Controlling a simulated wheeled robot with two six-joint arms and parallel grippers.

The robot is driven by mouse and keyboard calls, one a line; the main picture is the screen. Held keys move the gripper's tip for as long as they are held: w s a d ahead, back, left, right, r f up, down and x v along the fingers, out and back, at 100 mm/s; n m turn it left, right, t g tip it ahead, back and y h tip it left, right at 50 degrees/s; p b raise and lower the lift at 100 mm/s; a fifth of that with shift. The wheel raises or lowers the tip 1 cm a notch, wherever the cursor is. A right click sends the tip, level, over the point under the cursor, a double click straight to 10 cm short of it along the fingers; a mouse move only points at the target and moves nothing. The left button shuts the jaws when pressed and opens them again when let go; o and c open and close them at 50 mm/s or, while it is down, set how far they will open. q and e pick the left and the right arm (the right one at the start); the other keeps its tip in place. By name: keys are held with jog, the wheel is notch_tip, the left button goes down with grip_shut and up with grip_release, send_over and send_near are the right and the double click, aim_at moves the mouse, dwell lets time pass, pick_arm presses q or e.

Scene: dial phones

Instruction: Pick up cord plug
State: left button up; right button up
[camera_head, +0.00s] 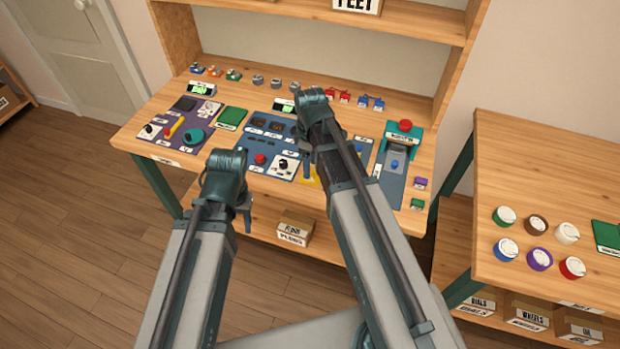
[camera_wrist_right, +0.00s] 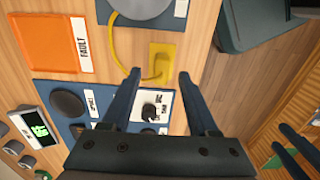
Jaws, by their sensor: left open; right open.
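A yellow cord (camera_wrist_right: 118,50) bends across the wood to a yellow square piece (camera_wrist_right: 163,60) in the right wrist view. The cord's end there looks like the plug, but I cannot tell plug and base apart. My right gripper (camera_wrist_right: 160,77) is open and empty, its two fingers spread on either side of the yellow piece's line, seemingly above the bench. In the head view the yellow piece (camera_head: 312,181) shows partly behind my right gripper (camera_head: 307,172). My left gripper (camera_head: 247,222) is in front of the bench edge; its jaws are small in view.
A panel with a black knob (camera_wrist_right: 150,112) lies close below the fingers. An orange tray labelled FAULT (camera_wrist_right: 45,42) is beside the cord. The workbench (camera_head: 225,92) carries several panels and small parts. Another table (camera_head: 500,160) stands at the right. Floor is clear at the left.

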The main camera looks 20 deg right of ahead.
notch_tip(320, 180, down, 3)
jog(key=shift+f+b, duration=0.1)
jog(key=shift+b, duration=1.05)
jog(key=shift+s, duration=0.1)
grip_shut()
